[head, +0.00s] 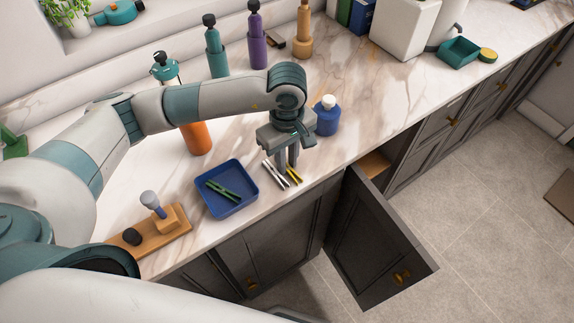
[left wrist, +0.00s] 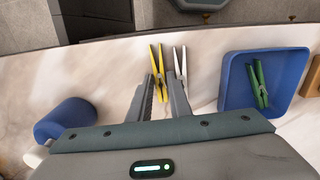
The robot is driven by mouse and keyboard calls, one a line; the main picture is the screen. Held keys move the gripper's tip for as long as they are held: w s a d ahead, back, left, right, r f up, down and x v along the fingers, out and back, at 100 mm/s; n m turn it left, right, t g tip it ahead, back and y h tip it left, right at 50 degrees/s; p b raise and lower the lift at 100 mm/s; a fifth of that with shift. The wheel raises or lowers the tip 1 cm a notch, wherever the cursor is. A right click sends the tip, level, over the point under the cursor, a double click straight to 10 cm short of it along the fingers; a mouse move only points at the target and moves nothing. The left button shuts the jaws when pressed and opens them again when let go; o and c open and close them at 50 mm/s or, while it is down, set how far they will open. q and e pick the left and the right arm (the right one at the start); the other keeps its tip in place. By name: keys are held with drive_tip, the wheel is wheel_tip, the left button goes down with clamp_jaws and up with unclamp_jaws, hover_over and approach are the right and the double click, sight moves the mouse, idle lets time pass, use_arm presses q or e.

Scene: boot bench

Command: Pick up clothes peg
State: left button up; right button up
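A yellow clothes peg (head: 293,173) and a white clothes peg (head: 275,174) lie side by side on the marble counter near its front edge. My left gripper (head: 287,168) points down at them. In the left wrist view its fingers (left wrist: 162,82) are apart, with the yellow peg (left wrist: 158,68) showing in the gap and beyond the tips. The white peg (left wrist: 180,64) is just outside the right finger. I cannot tell the fingers' height above the counter. A green clothes peg (head: 222,191) lies in a blue tray (head: 238,209). My right gripper is not in view.
A blue bottle with a white cap (head: 326,116) stands close behind the gripper. An orange bottle (head: 196,138) stands behind the tray, partly hidden by my arm. A wooden board (head: 165,233) with a brush is at the left. A cabinet door (head: 372,240) hangs open below the edge.

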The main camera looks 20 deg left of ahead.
sight(288, 166)
use_arm(q)
clamp_jaws()
drive_tip(key=shift+r, duration=0.1)
drive_tip(key=shift+r, duration=0.45)
wheel_tip(288, 166, up, 4)
drive_tip(key=shift+d+f+p, duration=0.1)
drive_tip(key=shift+f+p, duration=0.15)
drive_tip(key=shift+p, duration=0.1)
drive_tip(key=d+r+b, duration=0.1)
drive_tip(key=d+r, duration=0.5)
drive_tip(key=d, duration=0.5)
drive_tip(key=shift+w+d+r, duration=0.25)
drive_tip(key=shift+w, duration=0.05)
